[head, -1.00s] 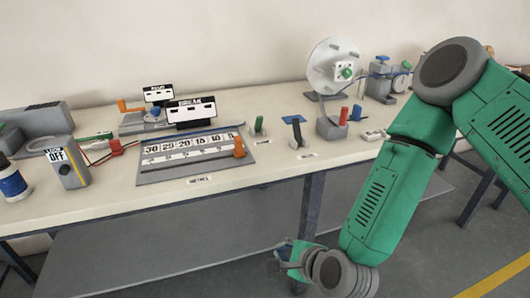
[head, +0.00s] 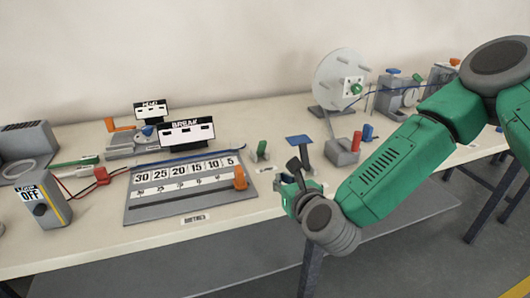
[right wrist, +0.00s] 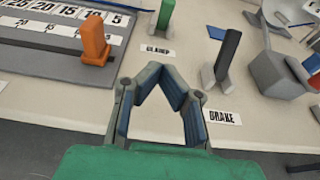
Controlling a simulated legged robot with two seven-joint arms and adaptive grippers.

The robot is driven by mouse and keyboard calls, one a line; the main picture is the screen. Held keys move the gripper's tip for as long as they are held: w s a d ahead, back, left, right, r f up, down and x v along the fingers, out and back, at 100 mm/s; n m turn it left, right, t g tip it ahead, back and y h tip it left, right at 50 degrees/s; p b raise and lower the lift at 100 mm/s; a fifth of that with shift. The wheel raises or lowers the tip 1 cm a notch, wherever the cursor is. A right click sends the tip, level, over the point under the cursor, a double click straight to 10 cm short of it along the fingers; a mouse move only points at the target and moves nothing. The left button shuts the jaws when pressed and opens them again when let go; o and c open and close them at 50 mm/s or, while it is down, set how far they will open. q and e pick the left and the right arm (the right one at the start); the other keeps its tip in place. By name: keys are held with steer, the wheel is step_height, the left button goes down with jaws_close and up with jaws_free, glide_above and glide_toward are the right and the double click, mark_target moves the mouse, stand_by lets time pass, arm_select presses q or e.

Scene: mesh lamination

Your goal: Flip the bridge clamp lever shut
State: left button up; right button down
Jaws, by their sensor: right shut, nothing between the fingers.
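The green lever (head: 261,149) stands up from its small base near the front of the table. In the right wrist view the green lever (right wrist: 166,18) is at the top, behind a CLAMP label (right wrist: 157,51). My right gripper (head: 288,188) is at the table's front edge, in front of and to the right of the green lever. In the right wrist view the right gripper (right wrist: 161,72) has its fingertips together, with nothing between them and apart from the lever. My left gripper is out of view.
A black lever (right wrist: 228,55) with a BRAKE label (right wrist: 222,118) stands just right of my right fingers. An orange slider (right wrist: 95,40) sits on the numbered board (head: 190,208) to the left.

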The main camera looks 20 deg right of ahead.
glide_toward(263, 149)
steer(key=w+f, duration=0.3)
steer(key=f, duration=0.1)
steer(key=shift+w+f, duration=0.1)
steer(key=shift+w, duration=0.3)
steer(key=shift+w+a+r, duration=0.2)
steer(key=shift+w+r, duration=0.6)
steer(key=shift+w, duration=0.25)
steer(key=shift+w+r, duration=0.3)
steer(key=shift+w, duration=0.2)
steer(key=shift+d, duration=0.25)
